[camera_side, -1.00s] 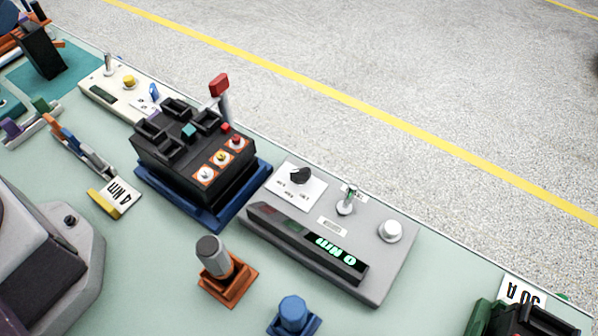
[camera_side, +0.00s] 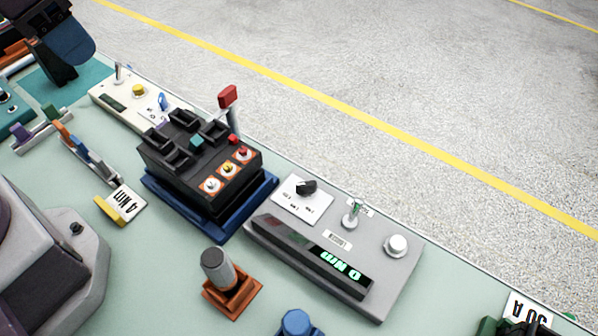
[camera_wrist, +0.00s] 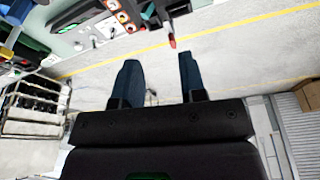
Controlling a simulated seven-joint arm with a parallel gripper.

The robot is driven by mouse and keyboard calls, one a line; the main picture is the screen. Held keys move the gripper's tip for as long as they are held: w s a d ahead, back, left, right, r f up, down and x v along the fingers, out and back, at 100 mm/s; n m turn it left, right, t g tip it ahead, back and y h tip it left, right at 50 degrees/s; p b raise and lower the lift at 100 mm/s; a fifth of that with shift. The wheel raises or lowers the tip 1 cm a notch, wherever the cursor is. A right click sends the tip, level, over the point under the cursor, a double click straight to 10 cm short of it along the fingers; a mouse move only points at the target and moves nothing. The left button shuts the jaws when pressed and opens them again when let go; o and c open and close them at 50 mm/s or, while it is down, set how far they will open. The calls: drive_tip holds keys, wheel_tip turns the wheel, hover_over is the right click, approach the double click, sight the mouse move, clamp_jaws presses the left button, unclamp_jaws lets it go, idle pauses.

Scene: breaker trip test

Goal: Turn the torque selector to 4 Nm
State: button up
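The torque selector (camera_side: 306,187) is a black knob on a white dial plate at the back left of a grey box (camera_side: 398,283). The dial's labels are too small to read. The box's display (camera_side: 340,264) reads 0 Nm, upside down in the side view. A card (camera_side: 125,203) marked 4 Nm stands on the bench at the left. My gripper (camera_wrist: 158,72) shows two dark blue fingers apart with nothing between them in the wrist view. In the side view, a dark blue finger-like part shows at the top left, far from the selector.
A black tester (camera_side: 200,165) with a raised red-tipped lever (camera_side: 228,97) stands on a blue base left of the grey box. A silver toggle (camera_side: 352,212) and white knob (camera_side: 397,246) share the box. A grey cylinder (camera_side: 215,265) in an orange holder stands in front.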

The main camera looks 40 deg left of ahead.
drive_tip(key=w+d+f+m+g, duration=0.3)
drive_tip(key=w+d+f, duration=0.3)
drive_tip(key=w+d, duration=0.3)
drive_tip(key=m, duration=0.4)
hover_over(306, 184)
wheel_tip(306, 184, down, 9)
drive_tip(key=shift+y, duration=0.3)
wheel_tip(306, 184, down, 13)
drive_tip(key=shift+r, duration=0.2)
drive_tip(key=shift+c, duration=0.2)
clamp_jaws()
